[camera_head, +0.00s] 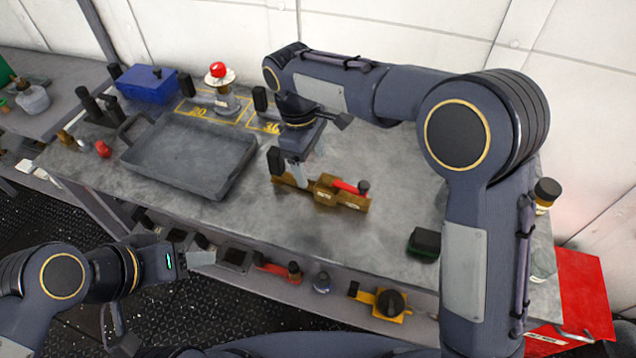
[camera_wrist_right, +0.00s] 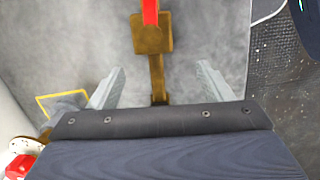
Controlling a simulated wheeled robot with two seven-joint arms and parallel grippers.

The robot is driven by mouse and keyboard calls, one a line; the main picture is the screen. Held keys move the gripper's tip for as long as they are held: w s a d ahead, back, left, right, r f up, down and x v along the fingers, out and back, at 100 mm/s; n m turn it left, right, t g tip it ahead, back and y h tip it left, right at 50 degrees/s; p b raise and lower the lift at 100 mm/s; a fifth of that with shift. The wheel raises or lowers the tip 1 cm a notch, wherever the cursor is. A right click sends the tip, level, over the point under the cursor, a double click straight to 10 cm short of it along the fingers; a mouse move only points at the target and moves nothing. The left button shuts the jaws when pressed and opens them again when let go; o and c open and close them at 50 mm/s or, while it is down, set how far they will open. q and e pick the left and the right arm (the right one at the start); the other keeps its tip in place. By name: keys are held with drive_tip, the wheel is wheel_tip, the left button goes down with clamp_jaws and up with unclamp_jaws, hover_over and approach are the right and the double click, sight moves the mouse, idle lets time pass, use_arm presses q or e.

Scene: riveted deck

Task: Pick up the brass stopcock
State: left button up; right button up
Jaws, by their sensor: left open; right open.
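The brass stopcock (camera_head: 325,190) has a long brass body and a red lever. It lies on the grey bench top, right of the tray. My right gripper (camera_head: 289,178) is over the stopcock's left end, pointing down, with its jaws apart. In the right wrist view the stopcock (camera_wrist_right: 153,38) runs up the middle, and its near pipe lies between the spread fingers of my right gripper (camera_wrist_right: 160,80), with a gap each side. Whether the fingers reach its height is unclear. My left gripper (camera_head: 208,258) is in front of the bench, away from the stopcock.
A dark grey tray (camera_head: 238,180) stands left of the stopcock. Behind are a blue box (camera_head: 148,86) and a valve with a red knob (camera_head: 218,70). A green-black block (camera_head: 424,243) lies at the front right. A lower shelf holds more fittings.

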sight(319, 179)
drive_tip(key=f, duration=0.2)
drive_tip(key=d+f, duration=0.1)
drive_tip(key=f, duration=0.2)
drive_tip(key=d+f, duration=0.1)
drive_tip(key=f, duration=0.1)
drive_tip(key=shift+f, duration=0.2)
drive_tip(key=shift+a, duration=0.1)
drive_tip(key=c, duration=1.4)
drive_tip(key=shift+c, duration=0.2)
drive_tip(key=shift+r, duration=0.15)
